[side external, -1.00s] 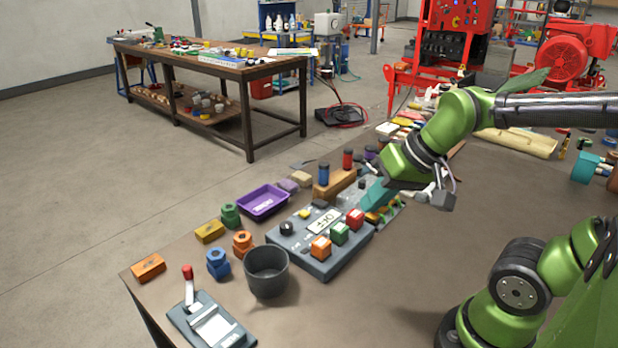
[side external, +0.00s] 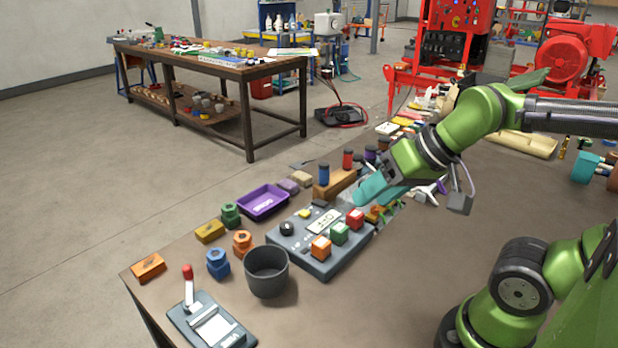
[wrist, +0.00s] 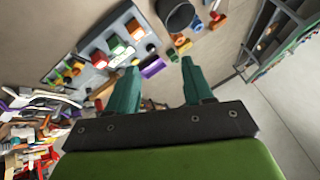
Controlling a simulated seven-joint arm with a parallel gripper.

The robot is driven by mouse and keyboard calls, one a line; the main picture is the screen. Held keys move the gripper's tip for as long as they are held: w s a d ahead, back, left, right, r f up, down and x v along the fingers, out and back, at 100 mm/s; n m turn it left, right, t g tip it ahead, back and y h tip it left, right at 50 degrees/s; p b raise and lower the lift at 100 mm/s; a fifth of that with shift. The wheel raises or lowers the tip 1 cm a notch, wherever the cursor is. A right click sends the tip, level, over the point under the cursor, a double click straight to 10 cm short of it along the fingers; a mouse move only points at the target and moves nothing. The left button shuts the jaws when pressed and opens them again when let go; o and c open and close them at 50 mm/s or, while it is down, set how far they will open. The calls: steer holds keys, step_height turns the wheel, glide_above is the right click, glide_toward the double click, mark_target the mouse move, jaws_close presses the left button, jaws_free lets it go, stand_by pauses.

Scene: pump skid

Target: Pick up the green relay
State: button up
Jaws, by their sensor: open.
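A green block (side external: 340,233), which looks like the green relay, sits on a grey control box (side external: 300,246) between an orange block (side external: 320,247) and a red block (side external: 355,218). In the wrist view the green block (wrist: 116,46) shows at the upper left, outside the left finger. My gripper (side external: 362,195) has teal fingers and hangs tilted above and behind the box's far right end, apart from the green block. In the wrist view the fingers of my gripper (wrist: 160,65) are spread with nothing held between them.
A dark grey cup (side external: 267,272) stands close left of the box. A purple tray (side external: 262,201) and a wooden block with upright cylinders (side external: 334,184) stand behind it. A lever device (side external: 210,322) lies at the front left. The table's right middle (side external: 420,250) is clear.

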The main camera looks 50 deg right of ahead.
steer(key=n+g+h, duration=0.2)
steer(key=n+g, duration=0.2)
steer(key=g, duration=0.3)
glide_above(339, 227)
step_height(339, 227, down, 4)
step_height(339, 227, down, 11)
steer(key=shift+w+f, duration=0.1)
steer(key=shift+w, duration=0.05)
steer(key=shift+d+f, duration=0.1)
steer(key=shift+f, duration=2.5)
steer(key=c, duration=0.7)
